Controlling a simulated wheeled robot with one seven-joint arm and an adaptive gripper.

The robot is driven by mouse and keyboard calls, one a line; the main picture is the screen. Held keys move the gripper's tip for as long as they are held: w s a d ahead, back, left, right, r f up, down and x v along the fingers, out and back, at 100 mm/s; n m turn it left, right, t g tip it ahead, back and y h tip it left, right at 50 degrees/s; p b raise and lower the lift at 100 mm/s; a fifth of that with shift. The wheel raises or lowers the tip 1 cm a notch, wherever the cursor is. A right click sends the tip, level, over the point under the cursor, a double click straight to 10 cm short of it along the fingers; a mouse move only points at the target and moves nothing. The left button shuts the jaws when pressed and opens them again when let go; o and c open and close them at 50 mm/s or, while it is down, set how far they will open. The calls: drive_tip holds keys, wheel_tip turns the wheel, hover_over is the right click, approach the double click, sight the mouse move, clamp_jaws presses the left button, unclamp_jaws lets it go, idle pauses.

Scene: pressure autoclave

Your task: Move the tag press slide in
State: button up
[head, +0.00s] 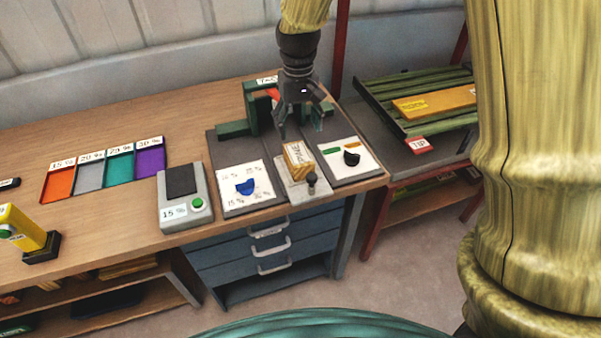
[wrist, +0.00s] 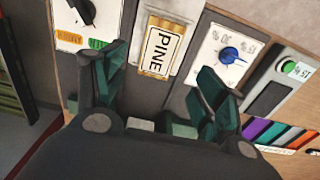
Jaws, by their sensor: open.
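The tag press has a green frame (head: 258,108), partly hidden behind my gripper. Its grey slide (head: 307,191) sticks out at the front between two dial panels. A wooden block marked PINE (head: 298,159) lies on the slide, and a black knob (head: 311,179) stands at its front end. The PINE block also shows at the top of the wrist view (wrist: 158,46). My gripper (head: 300,125) is open and empty, pointing down over the press area behind the block. It appears apart from the block and knob; contact with the press frame cannot be told.
A blue-dial panel (head: 243,188) lies left of the slide and a black-dial panel (head: 346,160) right. Left are a grey device with a green button (head: 197,203), coloured trays (head: 90,174) and a yellow tool (head: 20,229). A green slatted rack (head: 385,91) stands right.

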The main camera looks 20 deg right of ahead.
drive_tip(key=shift+s, duration=0.1)
drive_tip(key=c, duration=0.3)
drive_tip(key=n+p, duration=0.5)
drive_tip(key=n, duration=2.2)
approach(312, 176)
drive_tip(key=shift+f+p, duration=1.3)
drive_tip(key=shift+f, duration=3.2)
